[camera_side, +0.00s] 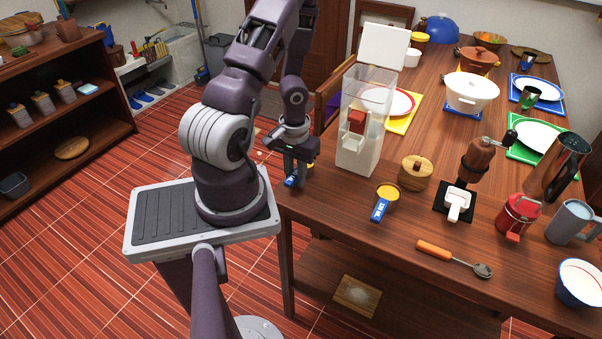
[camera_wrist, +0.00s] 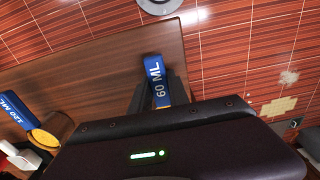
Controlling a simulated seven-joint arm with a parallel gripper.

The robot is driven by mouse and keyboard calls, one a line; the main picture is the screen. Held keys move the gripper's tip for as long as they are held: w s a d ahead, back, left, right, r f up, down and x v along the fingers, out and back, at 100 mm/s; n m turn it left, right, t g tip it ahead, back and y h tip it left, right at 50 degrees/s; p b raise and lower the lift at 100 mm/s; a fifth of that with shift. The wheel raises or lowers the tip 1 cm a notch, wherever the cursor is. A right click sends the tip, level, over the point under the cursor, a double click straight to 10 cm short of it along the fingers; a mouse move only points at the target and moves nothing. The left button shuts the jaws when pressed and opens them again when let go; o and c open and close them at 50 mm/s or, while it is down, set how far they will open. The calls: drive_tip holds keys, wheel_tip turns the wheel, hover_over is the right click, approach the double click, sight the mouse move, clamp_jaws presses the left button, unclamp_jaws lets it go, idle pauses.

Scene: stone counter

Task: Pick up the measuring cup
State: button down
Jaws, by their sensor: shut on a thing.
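A measuring cup with a blue handle marked 60 ML (camera_wrist: 156,80) is between the fingers of my gripper (camera_wrist: 158,98) in the wrist view. In the side view its blue handle (camera_side: 291,181) shows below my gripper (camera_side: 296,168), at the left corner of the table. My gripper is shut on this cup and points down. The bowl of the cup is mostly hidden by the fingers and gripper body. I cannot tell whether it touches the table. A second measuring cup (camera_side: 386,196), yellow with a blue handle marked 120 ML, sits on the table to the right; it also shows in the wrist view (camera_wrist: 40,138).
A tall clear dispenser (camera_side: 365,155) stands right of my gripper. A wooden lidded pot (camera_side: 417,174), a grinder (camera_side: 478,160), a red canister (camera_side: 517,213) and an orange-handled spoon (camera_side: 452,257) are farther right. The wooden table (camera_side: 335,205) is bare between the cups.

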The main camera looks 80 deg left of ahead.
sight(295, 173)
wheel_tip(295, 173, up, 10)
idle(0.5)
idle(0.8)
drive_tip(key=w+a+r+m, duration=0.2)
drive_tip(key=w+a+r, duration=0.15)
drive_tip(key=a, duration=0.35)
drive_tip(key=w+a+r+m, duration=0.1)
drive_tip(key=w+a+r, duration=0.2)
drive_tip(key=a+r, duration=0.3)
drive_tip(key=w+a+r+m, duration=0.1)
drive_tip(key=w+r+m, duration=0.2)
drive_tip(key=r, duration=0.6)
drive_tip(key=w+a+r+m, duration=0.1)
drive_tip(key=w+r+m, duration=0.2)
drive_tip(key=r, duration=0.6)
drive_tip(key=shift+w+a+r, duration=0.15)
drive_tip(key=shift+w+r, duration=0.1)
drive_tip(key=shift+w, duration=0.4)
drive_tip(key=shift+d+r+y, duration=0.2)
drive_tip(key=shift+d+y, duration=0.7)
drive_tip(key=shift+y, duration=0.1)
drive_tip(key=shift+d+r+y, duration=0.2)
drive_tip(key=shift+d+y, duration=0.65)
drive_tip(key=shift+y, duration=0.15)
